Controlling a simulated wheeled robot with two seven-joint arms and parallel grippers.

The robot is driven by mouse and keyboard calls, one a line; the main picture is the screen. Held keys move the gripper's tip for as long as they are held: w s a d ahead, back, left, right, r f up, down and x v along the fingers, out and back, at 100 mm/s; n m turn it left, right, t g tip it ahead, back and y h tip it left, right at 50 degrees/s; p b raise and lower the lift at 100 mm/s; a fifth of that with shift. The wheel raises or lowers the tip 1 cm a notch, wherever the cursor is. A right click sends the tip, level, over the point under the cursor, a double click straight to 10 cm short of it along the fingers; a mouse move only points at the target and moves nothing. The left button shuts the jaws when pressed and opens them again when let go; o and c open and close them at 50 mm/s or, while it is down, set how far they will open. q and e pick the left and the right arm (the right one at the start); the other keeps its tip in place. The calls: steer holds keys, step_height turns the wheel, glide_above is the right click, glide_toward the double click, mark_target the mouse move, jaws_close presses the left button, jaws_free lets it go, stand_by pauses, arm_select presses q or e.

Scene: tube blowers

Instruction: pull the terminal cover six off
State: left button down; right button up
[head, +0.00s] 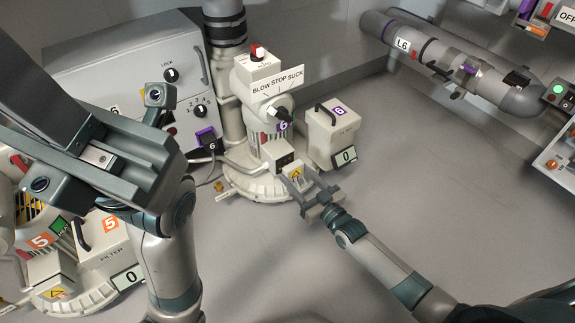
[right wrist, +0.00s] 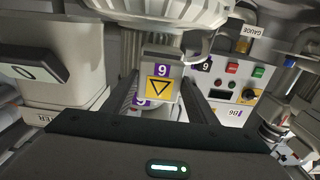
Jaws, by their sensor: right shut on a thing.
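Terminal cover six (head: 295,183) is a small pale box with a yellow warning triangle, low at the front of blower six (head: 275,150). My right gripper (head: 307,188) is shut on it, one finger on each side. In the right wrist view the cover (right wrist: 160,68) appears upside down between the fingers, with its purple number label and yellow triangle facing the camera. I cannot tell whether it is still seated on the blower.
The filter box six (head: 333,135) with a "0" tag stands right of the blower. A control cabinet (head: 120,65) is behind left, and blower five's filter box (head: 105,240) is at lower left. The floor (head: 430,190) to the right is clear. A cylinder (head: 450,65) marked L6 is at upper right.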

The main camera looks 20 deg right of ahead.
steer(key=shift+p+v, duration=0.7)
steer(key=shift+v, duration=0.75)
